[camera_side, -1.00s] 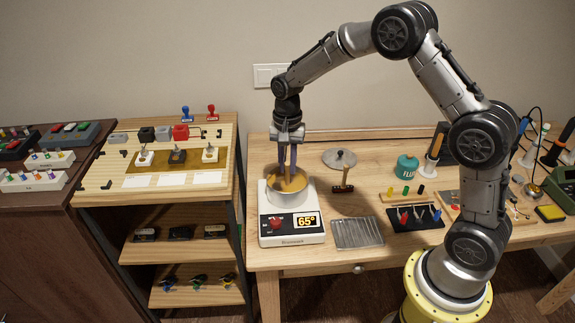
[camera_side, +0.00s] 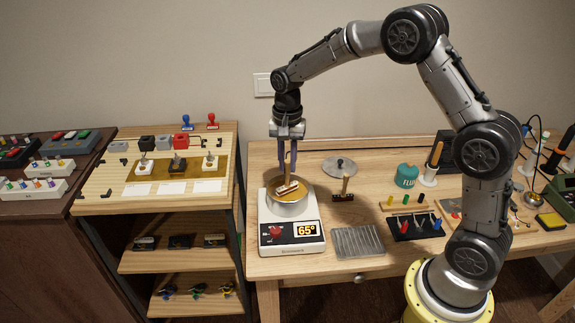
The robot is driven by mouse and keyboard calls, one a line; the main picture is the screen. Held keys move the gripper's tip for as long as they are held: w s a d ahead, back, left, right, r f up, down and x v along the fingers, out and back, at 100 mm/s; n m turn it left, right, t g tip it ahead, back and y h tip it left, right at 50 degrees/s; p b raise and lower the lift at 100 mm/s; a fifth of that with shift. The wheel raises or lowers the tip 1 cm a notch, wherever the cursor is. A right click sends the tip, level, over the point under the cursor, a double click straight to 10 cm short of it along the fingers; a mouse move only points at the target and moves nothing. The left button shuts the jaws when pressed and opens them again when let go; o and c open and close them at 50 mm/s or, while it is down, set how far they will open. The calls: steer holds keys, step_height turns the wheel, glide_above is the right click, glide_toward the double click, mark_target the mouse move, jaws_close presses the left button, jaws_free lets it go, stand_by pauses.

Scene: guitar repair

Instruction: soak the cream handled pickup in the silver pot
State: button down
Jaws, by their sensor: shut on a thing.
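The silver pot (camera_side: 289,209) stands on a white hot plate (camera_side: 291,246) whose display reads 65°. It holds amber liquid. My gripper (camera_side: 287,178) points down over the pot, with its fingers shut on the cream handled pickup (camera_side: 287,189). The pickup shows as a small cream and brown bar at the pot's mouth, slightly tilted. I cannot tell whether its underside touches the liquid. The fingers hide most of its handle.
A dark handled block (camera_side: 343,189) stands right of the pot, with the pot's lid (camera_side: 339,167) behind it. A ribbed metal rack (camera_side: 357,241) lies in front. A teal flux jar (camera_side: 406,175) stands further right. The shelf unit (camera_side: 180,225) is left.

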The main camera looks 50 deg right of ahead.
steer(key=shift+r, duration=1.1)
stand_by(1.6)
steer(key=shift+r, duration=2)
